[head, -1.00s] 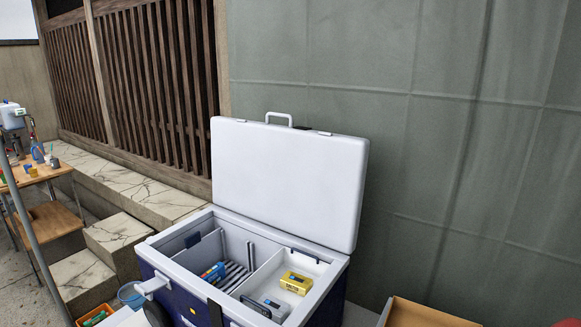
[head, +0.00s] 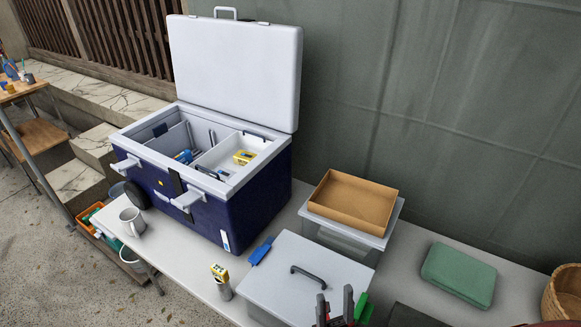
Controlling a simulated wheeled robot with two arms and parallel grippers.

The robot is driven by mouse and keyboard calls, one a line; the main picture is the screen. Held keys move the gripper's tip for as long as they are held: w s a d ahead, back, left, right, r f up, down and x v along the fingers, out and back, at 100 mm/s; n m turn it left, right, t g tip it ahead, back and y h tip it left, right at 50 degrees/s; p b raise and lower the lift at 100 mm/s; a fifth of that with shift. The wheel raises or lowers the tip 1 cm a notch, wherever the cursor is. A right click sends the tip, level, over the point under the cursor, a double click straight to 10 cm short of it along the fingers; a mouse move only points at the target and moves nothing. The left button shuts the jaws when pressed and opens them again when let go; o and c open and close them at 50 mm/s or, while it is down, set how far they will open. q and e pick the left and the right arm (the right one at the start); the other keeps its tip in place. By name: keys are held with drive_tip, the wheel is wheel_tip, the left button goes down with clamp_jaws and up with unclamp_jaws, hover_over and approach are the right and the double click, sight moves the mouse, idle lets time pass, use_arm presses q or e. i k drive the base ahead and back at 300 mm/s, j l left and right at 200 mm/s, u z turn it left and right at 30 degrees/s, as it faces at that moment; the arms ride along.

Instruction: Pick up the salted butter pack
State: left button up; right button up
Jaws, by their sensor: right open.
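A small yellow pack (head: 244,157) with a dark label lies in the right compartment of the open blue cooler (head: 245,205). It looks like a butter pack, but its print is too small to read. Part of the cooler's inside is hidden by its front wall. My right gripper (head: 335,307) shows at the bottom edge, open and empty, in front of the grey lidded box and well to the right of the cooler. My left gripper is not in view.
The cooler's white lid (head: 237,68) stands raised at the back. On the table are a mug (head: 132,220), a grey lidded box (head: 305,278), a brown tray (head: 352,200) on a clear bin, a green case (head: 458,273) and a wicker basket (head: 565,295).

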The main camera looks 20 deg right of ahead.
sight(242, 157)
drive_tip(key=i+j+z, duration=0.3)
drive_tip(key=j, duration=0.25)
drive_tip(key=i+j+z, duration=0.15)
drive_tip(key=j, duration=0.15)
drive_tip(key=i+j+z, duration=0.15)
drive_tip(key=j, duration=0.15)
drive_tip(key=i+j+z, duration=0.25)
drive_tip(key=j+z, duration=0.25)
drive_tip(key=j, duration=0.4)
drive_tip(key=j+z, duration=0.45)
drive_tip(key=j, duration=0.45)
drive_tip(key=j+z, duration=0.5)
drive_tip(key=j, duration=0.45)
